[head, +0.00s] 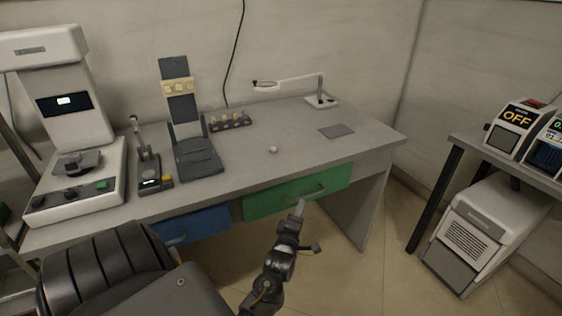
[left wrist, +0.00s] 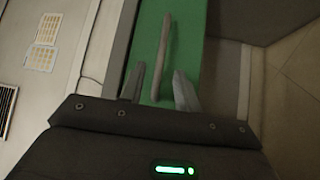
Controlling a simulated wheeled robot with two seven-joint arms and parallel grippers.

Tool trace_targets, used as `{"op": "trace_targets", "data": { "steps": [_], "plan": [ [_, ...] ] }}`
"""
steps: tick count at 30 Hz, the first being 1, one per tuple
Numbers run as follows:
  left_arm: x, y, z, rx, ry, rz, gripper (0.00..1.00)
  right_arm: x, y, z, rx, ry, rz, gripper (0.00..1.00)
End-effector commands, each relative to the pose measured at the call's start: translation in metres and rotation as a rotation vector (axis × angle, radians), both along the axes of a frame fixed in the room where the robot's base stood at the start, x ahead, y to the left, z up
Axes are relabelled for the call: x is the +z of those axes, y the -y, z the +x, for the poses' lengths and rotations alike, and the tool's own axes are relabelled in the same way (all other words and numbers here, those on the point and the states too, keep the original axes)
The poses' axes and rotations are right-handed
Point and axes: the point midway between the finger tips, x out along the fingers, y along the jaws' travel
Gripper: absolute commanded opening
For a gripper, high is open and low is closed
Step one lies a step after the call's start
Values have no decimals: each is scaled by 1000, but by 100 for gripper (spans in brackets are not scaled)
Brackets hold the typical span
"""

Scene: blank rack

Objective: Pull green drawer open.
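The green drawer (head: 270,204) is under the right part of the grey desk. Its front looks flush with the desk, so it appears closed. A grey bar handle (head: 313,192) is on its front. My left gripper (head: 299,206) is at the handle, in front of the drawer. In the left wrist view, the two fingers of the gripper (left wrist: 160,82) are apart, with the handle (left wrist: 165,45) running between them against the green drawer front (left wrist: 190,30). I see a gap on both sides of the handle. My right gripper is not in view.
A blue drawer (head: 200,224) is left of the green one. The desk top (head: 300,140) carries a large white instrument (head: 75,185), a black stand (head: 197,158) and a magnifier lamp (head: 322,101). A side table (head: 470,142) stands at right. Open floor lies before the green drawer.

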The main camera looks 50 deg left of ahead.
Motion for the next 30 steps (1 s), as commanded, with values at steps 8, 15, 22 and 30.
{"op": "trace_targets", "data": {
  "steps": [8,15,22,30],
  "plan": [
    [-13,27,-40,-14,-55,20,32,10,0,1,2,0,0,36],
    [-59,51,-37,-85,-261,114,32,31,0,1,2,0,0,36],
    [-102,74,-46,-164,-447,211,32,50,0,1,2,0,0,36],
    [-149,101,-68,-275,-651,327,32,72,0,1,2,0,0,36]
  ]
}}
